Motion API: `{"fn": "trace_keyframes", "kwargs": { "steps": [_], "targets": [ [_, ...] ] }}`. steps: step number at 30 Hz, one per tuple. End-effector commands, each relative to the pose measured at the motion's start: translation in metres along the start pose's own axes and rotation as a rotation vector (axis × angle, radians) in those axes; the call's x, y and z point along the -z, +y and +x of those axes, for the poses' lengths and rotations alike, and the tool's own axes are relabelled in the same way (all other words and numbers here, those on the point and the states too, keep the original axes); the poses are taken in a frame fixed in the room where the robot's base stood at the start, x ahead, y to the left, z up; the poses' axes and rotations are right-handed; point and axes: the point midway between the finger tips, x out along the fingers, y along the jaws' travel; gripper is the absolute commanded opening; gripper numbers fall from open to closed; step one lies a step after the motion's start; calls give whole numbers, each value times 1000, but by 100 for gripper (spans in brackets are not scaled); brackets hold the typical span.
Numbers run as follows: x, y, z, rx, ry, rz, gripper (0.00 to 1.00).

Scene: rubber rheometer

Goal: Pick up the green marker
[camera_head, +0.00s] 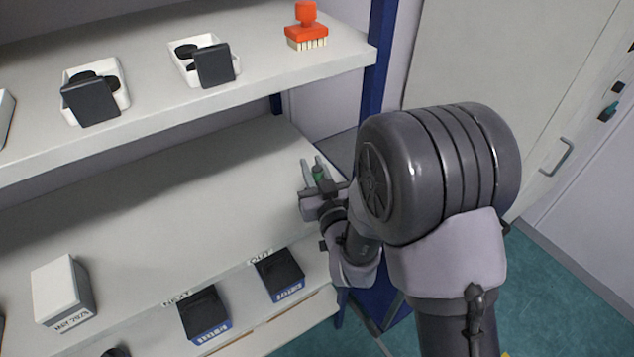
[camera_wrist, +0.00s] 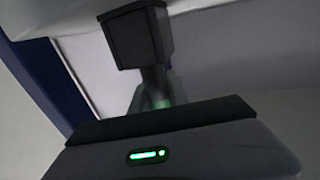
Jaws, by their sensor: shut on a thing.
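Most of the marker is hidden by the fingers. In the wrist view a small patch of green marker (camera_wrist: 162,103) shows just beyond the gripper body. Whether the marker touches the shelf, I cannot tell.
The middle shelf (camera_head: 150,205) is bare to the left of my gripper. The upper shelf (camera_head: 190,95) holds white trays and a red stamp-like object (camera_head: 306,30). Below are dark boxes (camera_head: 280,275) and a white box (camera_head: 62,290). A blue post (camera_head: 380,60) stands close right.

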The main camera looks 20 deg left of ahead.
Motion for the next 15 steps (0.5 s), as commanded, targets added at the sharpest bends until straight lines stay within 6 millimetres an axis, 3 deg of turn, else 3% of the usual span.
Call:
{"fn": "trace_keyframes", "kwargs": {
  "steps": [8,11,15],
  "targets": [
    [2,0,0,0,1,0,0],
    [21,0,0,0,4,0,0],
    [62,0,0,0,6,0,0]
  ]
}}
